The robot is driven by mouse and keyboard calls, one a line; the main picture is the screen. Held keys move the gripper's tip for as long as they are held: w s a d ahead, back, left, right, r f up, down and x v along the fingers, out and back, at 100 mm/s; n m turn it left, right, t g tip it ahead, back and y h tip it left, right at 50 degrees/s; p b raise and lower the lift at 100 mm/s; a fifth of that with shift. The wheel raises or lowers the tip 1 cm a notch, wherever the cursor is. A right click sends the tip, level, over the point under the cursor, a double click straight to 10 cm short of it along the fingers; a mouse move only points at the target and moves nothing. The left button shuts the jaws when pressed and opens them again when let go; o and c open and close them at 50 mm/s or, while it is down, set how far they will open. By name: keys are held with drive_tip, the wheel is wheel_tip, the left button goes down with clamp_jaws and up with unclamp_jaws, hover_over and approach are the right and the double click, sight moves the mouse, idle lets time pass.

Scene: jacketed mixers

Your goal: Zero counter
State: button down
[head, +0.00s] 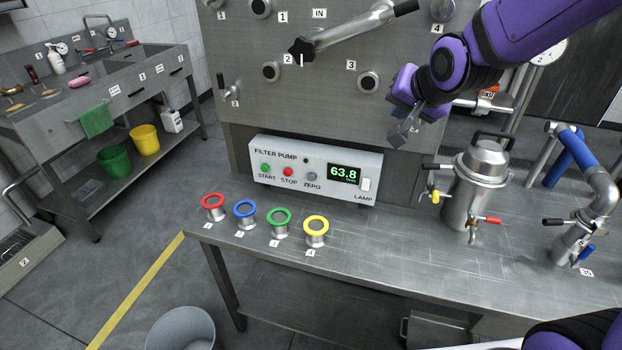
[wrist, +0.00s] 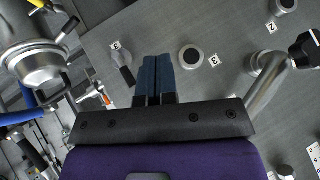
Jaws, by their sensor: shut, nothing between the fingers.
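The filter pump box (head: 316,169) stands on the steel bench against the panel. It has a green START button (head: 265,167), a red STOP button (head: 288,171) and a grey ZERO button (head: 312,177). Its green display (head: 344,174) reads 63.8, with a white LAMP switch (head: 366,184) to its right. My gripper (head: 403,132) is up and to the right of the box, in front of the panel. In the wrist view my gripper (wrist: 157,62) is shut and empty, with its two dark blue fingers together. The box does not clearly show in the wrist view.
Red, blue, green and yellow rings (head: 316,226) stand on the bench's front left. A steel vessel (head: 477,180) with coloured valve handles stands right of the box. A pipe arm (head: 345,32) juts from the panel above the box.

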sight(312, 177)
drive_tip(key=w+a+f+m+t+y, duration=0.1)
drive_tip(key=w+a+f+m+y, duration=0.2)
drive_tip(key=a+f, duration=0.35)
drive_tip(key=w+a+f+m+t+y, duration=0.1)
drive_tip(key=w+a+f+m, duration=0.1)
drive_tip(key=w+a+f, duration=0.5)
drive_tip(key=s+a+f+m+t+y, duration=0.1)
drive_tip(key=s+a+f+m+t, duration=0.1)
drive_tip(key=f+m, duration=0.4)
drive_tip(key=s+a+f+m+t, duration=0.2)
drive_tip(key=a+f+m, duration=0.3)
drive_tip(key=f, duration=0.5)
drive_tip(key=shift+s+f+m+t+y, duration=0.3)
drive_tip(key=shift+s+m+y, duration=0.1)
drive_tip(key=shift+s, duration=0.25)
drive_tip(key=shift+w, duration=0.1)
drive_tip(key=shift+w+d, duration=0.5)
drive_tip(key=shift+w, duration=0.85)
drive_tip(key=shift+w+d, duration=0.5)
drive_tip(key=shift+w, duration=0.85)
drive_tip(key=shift+w+d, duration=0.5)
drive_tip(key=shift+w, duration=0.85)
drive_tip(key=shift+w+d, duration=0.1)
drive_tip(key=shift+w, duration=0.3)
